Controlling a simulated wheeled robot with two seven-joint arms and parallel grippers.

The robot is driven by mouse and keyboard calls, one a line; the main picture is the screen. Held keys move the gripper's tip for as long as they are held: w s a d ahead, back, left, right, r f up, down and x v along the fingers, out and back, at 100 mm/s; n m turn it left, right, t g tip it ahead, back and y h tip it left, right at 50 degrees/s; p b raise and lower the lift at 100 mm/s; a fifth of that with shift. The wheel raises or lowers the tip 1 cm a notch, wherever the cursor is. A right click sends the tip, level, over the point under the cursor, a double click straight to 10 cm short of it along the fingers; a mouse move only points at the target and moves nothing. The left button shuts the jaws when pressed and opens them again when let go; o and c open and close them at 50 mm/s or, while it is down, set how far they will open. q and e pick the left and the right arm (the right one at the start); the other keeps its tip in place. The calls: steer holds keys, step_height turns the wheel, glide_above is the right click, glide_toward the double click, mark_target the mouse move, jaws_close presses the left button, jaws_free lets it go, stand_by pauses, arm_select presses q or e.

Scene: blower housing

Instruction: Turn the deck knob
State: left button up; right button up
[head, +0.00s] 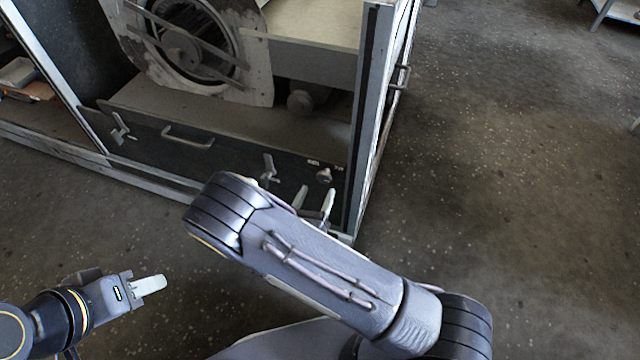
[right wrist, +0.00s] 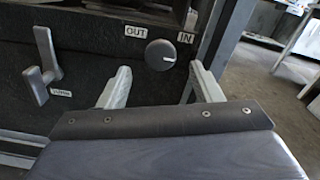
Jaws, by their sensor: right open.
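The deck knob (head: 324,175) is a small round grey knob on the dark lower front panel of the blower housing. In the right wrist view the knob (right wrist: 160,54) sits below and between an OUT label (right wrist: 136,31) and an IN label (right wrist: 186,38), with a light mark toward its right side. My right gripper (head: 315,197) is open and empty; in its wrist view the fingers (right wrist: 162,86) stand apart on either side below the knob, not visibly touching it. My left gripper (head: 149,285) is over the floor at lower left, away from the panel; its finger gap does not show.
A lever (right wrist: 43,65) with a small label is left of the knob. Another lever (head: 120,130) and a bar handle (head: 188,138) are farther left on the panel. The housing's corner post (head: 362,110) stands close right of the knob.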

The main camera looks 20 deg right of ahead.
steer(key=shift+v, duration=1.8)
steer(key=s+d+r+m+g+h, duration=0.35)
steer(key=d+r+m+g, duration=0.25)
steer(key=d+m+g, duration=0.45)
steer(key=s+d+r+m+g+y, duration=0.3)
steer(key=s+r+m+g+y, duration=0.4)
steer(key=s+m+y, duration=0.65)
steer(key=s+a+r+m+t+y+p, duration=0.1)
steer(key=r+m+t+p, duration=0.3)
steer(key=r+p, duration=1)
steer(key=s+a+r+m+t+y+p, duration=0.1)
steer(key=r+m+t+p, duration=0.3)
steer(key=r+p, duration=1.1)
step_height(320, 180, up, 9)
steer(key=shift+s+a+m+y, duration=0.3)
steer(key=shift+s+m+y, duration=0.35)
steer(key=shift+m+y, duration=0.3)
